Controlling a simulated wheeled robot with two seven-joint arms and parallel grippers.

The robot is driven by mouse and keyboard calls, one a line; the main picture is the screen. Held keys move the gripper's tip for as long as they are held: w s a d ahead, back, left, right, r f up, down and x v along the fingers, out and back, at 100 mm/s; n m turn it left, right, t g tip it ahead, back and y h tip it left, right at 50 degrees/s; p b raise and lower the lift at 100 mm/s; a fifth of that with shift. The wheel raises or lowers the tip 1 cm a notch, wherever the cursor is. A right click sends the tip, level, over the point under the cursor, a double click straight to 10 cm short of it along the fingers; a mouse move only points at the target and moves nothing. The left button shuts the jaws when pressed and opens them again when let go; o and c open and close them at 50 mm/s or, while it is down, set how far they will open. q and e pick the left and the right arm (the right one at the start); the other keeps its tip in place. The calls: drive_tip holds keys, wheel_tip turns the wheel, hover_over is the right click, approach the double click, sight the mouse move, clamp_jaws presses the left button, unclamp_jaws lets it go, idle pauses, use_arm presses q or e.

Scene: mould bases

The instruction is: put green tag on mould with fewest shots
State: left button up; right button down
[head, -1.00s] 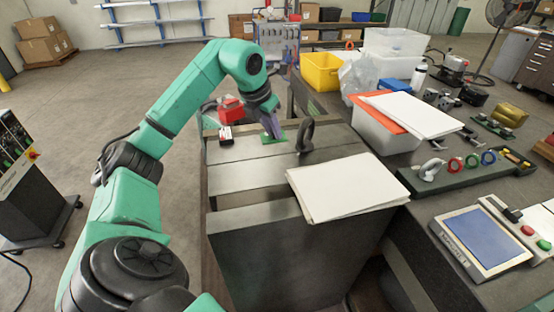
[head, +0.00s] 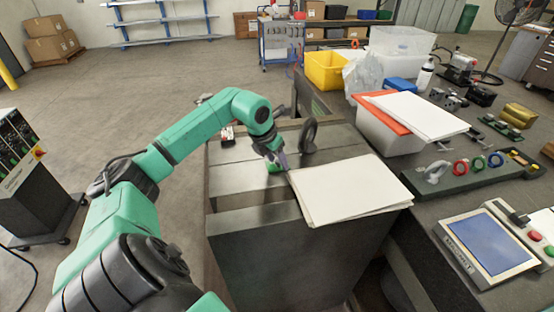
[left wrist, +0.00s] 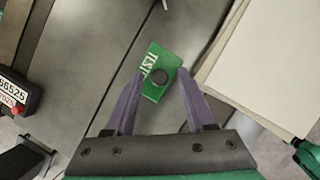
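The green tag (left wrist: 157,70) has white lettering and a dark round knob. My left gripper (left wrist: 160,73) has its fingertips at the tag's two edges, and the tag sits between them. In the head view, my left gripper (head: 282,163) and the tag (head: 272,168) are over the grey mould tops, left of the papers; I cannot tell whether the tag touches metal. A far mould block (head: 240,150) carries a black-and-red counter (head: 227,134), also in the left wrist view (left wrist: 14,95), its digits unclear. A nearer block (head: 245,215) is partly under papers. My right gripper is out of view.
A dark lifting ring (head: 309,135) stands just beyond the gripper. White papers (head: 350,190) cover the mould's right part. An orange-lidded bin (head: 385,130), a tool tray (head: 465,172) and a control panel (head: 485,243) stand on the right bench.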

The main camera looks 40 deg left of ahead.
use_arm(q)
drive_tip(key=shift+r, duration=0.1)
drive_tip(key=shift+r, duration=0.2)
drive_tip(key=b+v, duration=0.2)
drive_tip(key=v, duration=0.4)
wheel_tip(320, 180, up, 5)
hover_over(271, 173)
drive_tip(key=s, duration=0.2)
drive_tip(key=shift+s+d+r, duration=0.1)
drive_tip(key=shift+d, duration=0.05)
